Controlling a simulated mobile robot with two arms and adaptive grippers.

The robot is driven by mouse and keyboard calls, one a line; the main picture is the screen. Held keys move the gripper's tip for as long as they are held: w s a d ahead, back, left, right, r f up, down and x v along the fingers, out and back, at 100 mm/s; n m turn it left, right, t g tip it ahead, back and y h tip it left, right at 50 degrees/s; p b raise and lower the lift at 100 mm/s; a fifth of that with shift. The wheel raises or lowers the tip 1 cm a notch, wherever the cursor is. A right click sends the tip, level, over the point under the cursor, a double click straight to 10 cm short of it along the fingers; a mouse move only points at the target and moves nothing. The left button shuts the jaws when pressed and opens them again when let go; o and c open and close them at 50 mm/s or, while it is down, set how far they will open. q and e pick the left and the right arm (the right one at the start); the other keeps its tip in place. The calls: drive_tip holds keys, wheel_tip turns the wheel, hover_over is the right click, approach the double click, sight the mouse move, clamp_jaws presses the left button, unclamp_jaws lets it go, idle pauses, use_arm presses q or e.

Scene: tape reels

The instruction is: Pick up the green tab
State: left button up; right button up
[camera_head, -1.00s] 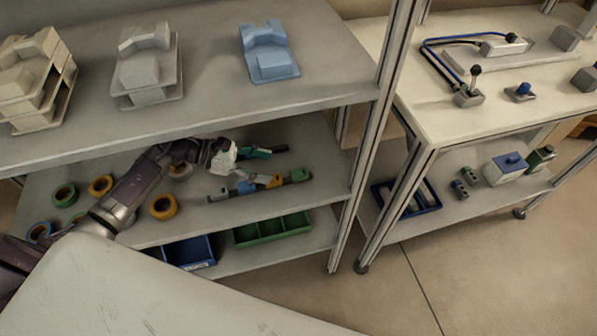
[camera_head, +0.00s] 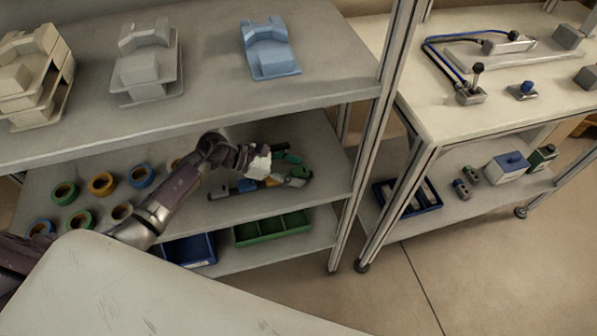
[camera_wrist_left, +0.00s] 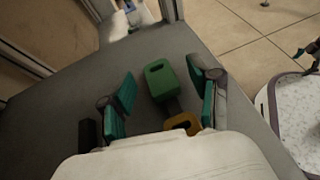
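The green tab (camera_wrist_left: 160,78), a block with a slot near its end, lies on the middle shelf (camera_head: 335,165) at the right end of a row of coloured tabs. It also shows small in the head view (camera_head: 301,172). My left gripper (camera_wrist_left: 162,97) is open, its two teal fingers apart on either side of the green tab in the left wrist view. In the head view the left gripper (camera_head: 293,170) is over the right end of the row. Whether a finger touches the tab cannot be told. A dark part with teal at the wrist view's right edge may be my right gripper (camera_wrist_left: 308,52).
A yellow tab (camera_wrist_left: 182,124) adjoins the green one. A blue tab (camera_head: 245,186) lies farther left. Several tape reels (camera_head: 102,184) lie at the shelf's left. The upper shelf (camera_head: 210,100) is overhead, and a metal post (camera_head: 372,130) stands to the right.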

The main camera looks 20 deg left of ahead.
use_arm(q)
drive_tip(key=c, duration=0.7)
drive_tip(key=shift+r, duration=0.15)
